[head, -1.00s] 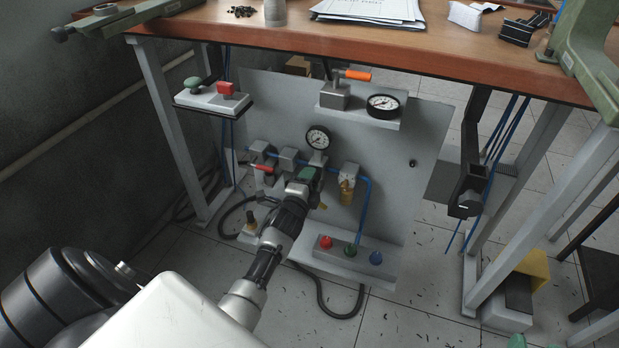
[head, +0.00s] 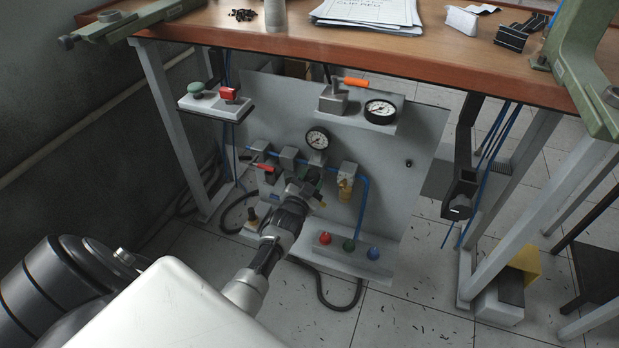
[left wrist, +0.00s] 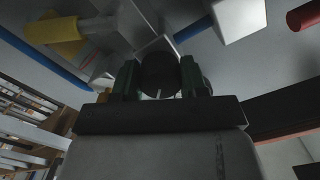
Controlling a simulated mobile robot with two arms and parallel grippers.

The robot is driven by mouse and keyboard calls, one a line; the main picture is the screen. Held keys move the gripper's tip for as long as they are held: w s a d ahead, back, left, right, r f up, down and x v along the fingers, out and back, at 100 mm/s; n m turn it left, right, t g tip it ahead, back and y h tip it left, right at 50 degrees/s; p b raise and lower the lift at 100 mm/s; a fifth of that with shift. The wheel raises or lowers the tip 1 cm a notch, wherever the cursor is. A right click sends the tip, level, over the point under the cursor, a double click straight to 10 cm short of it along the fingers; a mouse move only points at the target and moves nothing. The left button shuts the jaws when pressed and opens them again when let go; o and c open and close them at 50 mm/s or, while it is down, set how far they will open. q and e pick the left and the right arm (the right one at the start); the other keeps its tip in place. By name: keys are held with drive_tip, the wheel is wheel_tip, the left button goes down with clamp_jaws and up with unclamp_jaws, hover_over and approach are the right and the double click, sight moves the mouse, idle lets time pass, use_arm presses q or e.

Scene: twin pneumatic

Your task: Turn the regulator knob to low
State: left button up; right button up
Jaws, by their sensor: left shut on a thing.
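My left gripper (head: 307,180) reaches in from the lower left to the grey upright panel under the bench. In the left wrist view its two green fingers (left wrist: 161,80) are shut on the dark round regulator knob (left wrist: 160,68), one on each side. A white mark shows on the knob's lower part. In the head view the gripper hides the knob. A round white gauge (head: 317,139) sits just above the gripper. I cannot read the needle or the knob's setting. My right gripper is not in view.
A red-handled valve (head: 262,167) is left of the gripper, and a yellow-brass fitting (head: 346,183) is right of it. The wooden bench top (head: 400,49) overhangs the panel.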

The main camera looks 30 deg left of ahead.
use_arm(q)
drive_tip(key=n, duration=0.2)
drive_tip(key=shift+n+p, duration=0.3)
drive_tip(key=shift+n, duration=0.1)
drive_tip(key=shift+d+n, duration=0.1)
drive_tip(key=shift+n, duration=0.4)
drive_tip(key=n, duration=0.4)
drive_tip(key=shift+f+n+p, duration=0.1)
drive_tip(key=shift+n+p, duration=0.2)
drive_tip(key=shift+n, duration=0.1)
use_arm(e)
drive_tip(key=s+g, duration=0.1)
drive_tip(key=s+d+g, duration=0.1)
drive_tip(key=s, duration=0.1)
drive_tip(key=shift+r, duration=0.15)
use_arm(q)
drive_tip(key=o, duration=0.9)
drive_tip(key=shift+o, duration=0.2)
drive_tip(key=p+v, duration=0.3)
drive_tip(key=v, duration=0.7)
drive_tip(key=shift+s, duration=0.4)
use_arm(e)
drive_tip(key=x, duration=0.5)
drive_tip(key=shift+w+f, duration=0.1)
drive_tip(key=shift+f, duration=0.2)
use_arm(q)
drive_tip(key=shift+d, duration=0.15)
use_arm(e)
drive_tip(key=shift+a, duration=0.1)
